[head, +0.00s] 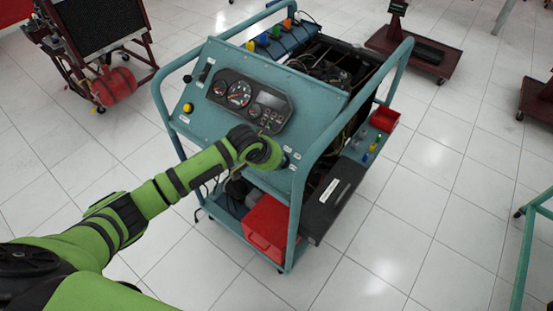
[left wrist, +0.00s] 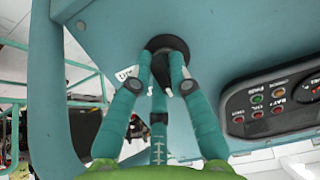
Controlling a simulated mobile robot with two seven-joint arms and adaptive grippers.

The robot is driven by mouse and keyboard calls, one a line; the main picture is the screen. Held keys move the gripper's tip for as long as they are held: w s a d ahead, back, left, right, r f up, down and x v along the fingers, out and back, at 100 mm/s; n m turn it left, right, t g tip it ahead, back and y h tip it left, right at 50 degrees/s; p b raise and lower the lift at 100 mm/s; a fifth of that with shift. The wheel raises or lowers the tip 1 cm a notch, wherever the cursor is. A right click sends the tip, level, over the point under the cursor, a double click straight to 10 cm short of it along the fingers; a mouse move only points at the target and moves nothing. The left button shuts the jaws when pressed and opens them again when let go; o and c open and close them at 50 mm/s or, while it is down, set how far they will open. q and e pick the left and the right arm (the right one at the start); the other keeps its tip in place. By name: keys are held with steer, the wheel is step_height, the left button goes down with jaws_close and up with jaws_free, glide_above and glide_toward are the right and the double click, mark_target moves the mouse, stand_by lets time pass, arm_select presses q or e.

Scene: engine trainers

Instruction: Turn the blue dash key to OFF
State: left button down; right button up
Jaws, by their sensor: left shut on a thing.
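My left arm reaches from the left in the head view to the lower right part of the teal dash panel (head: 200,125). My left gripper (left wrist: 162,82) has its teal fingers closed in at a round black key switch (left wrist: 168,43) on the panel in the left wrist view. The fingers are shut on the blue dash key there, whose body is mostly hidden between them. In the head view my own wrist hides most of the switch and key. The key's angle cannot be read. My right gripper is in neither view.
The gauge cluster (head: 240,95) sits on the panel up and left of my wrist; its warning lights (left wrist: 262,106) show in the left wrist view. A yellow knob (head: 188,107) is at the panel's left. Teal frame tubes (head: 300,205) flank the panel. A red box (head: 265,228) sits below.

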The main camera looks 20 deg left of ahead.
arm_select(q)
steer(key=c, duration=1.1)
jaws_free()
steer(key=shift+c, duration=0.2)
steer(key=shift+r, duration=0.1)
steer(key=v, duration=1.1)
steer(key=shift+s+r, duration=0.2)
steer(key=shift+r, duration=0.15)
